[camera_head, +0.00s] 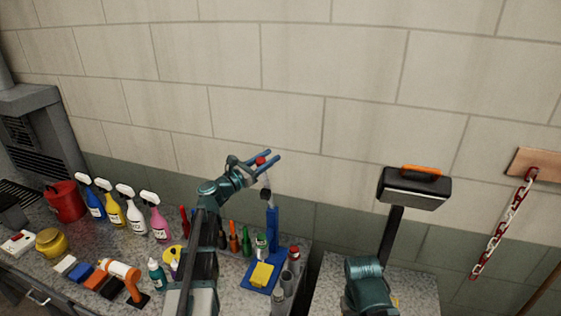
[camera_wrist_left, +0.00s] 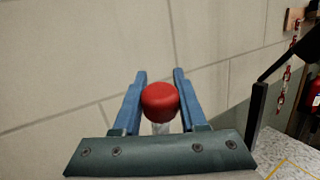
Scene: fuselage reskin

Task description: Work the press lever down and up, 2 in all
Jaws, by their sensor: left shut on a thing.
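The press (camera_head: 272,222) is a slim blue upright near the right end of the left bench. A pale lever rod rises above it, with a red knob (camera_head: 261,161) at its upper end. The lever looks raised, but its exact angle is hard to tell. My left gripper (camera_head: 265,161) has its blue fingers on either side of the red knob and is shut on it. In the left wrist view the round red knob (camera_wrist_left: 160,100) sits between the two fingers, with a pale stem below it. My right gripper is not in view; only part of that arm shows.
Spray bottles (camera_head: 132,210), a red can (camera_head: 65,201), an orange tool (camera_head: 122,272) and several small tools crowd the left bench. A yellow sponge (camera_head: 262,275) lies by the press. A dark box with an orange handle (camera_head: 415,187) stands on a post at right. A chain (camera_head: 502,224) hangs beyond.

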